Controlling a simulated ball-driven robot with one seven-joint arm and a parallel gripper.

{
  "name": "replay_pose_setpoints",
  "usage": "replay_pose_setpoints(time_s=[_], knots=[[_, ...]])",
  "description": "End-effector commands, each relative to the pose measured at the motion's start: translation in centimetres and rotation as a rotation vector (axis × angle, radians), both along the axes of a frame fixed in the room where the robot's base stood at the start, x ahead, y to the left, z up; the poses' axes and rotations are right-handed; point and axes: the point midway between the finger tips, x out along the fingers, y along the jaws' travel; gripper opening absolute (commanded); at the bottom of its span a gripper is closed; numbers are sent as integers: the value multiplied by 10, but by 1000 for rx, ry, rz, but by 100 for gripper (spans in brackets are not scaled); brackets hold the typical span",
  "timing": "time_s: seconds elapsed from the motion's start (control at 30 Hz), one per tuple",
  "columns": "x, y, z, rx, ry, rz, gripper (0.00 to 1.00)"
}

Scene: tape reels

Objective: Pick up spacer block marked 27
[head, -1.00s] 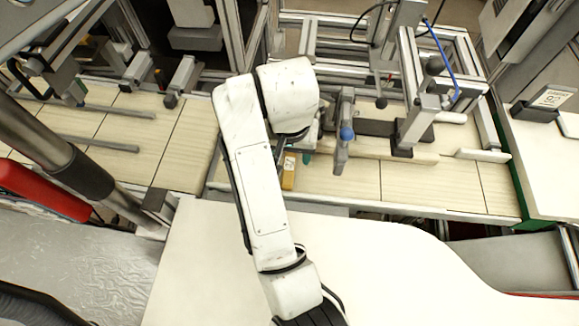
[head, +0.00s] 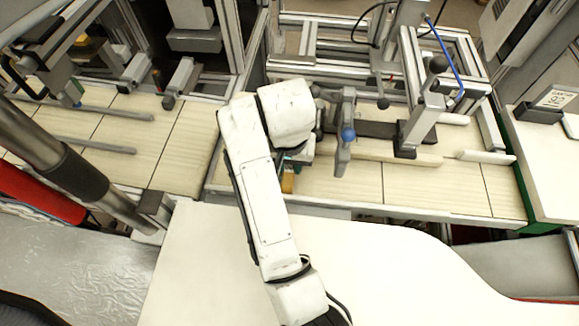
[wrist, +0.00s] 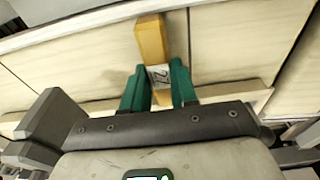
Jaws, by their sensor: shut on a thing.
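The spacer block (wrist: 152,42) is a yellow-orange wooden bar with a white label that reads 27, seen in the wrist view. My gripper (wrist: 158,82) has its two green fingers on either side of the block at the label and is shut on it. The far end of the block sticks out beyond the fingers. In the head view a small part of the block (head: 288,182) shows under my white arm, and most of my gripper is hidden there. I cannot tell whether the block touches the bench top.
The pale wooden bench top (head: 355,188) is clear in front and to the right. A metal frame with posts (head: 418,115) stands further right.

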Motion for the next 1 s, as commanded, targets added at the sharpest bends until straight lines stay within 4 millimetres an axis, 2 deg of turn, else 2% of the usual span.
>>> replay_pose_setpoints(time_s=[0.03,0.2,0.57,0.67,0.8,1.0], knots=[[0,0,0,0,0,0,15],[0,0,0,0,0,0,0],[1,0,6,1,-2,-1,0],[1,0,19,2,-4,-2,0],[0,1,51,2,-1,0,0],[0,1,81,2,0,0,0]])
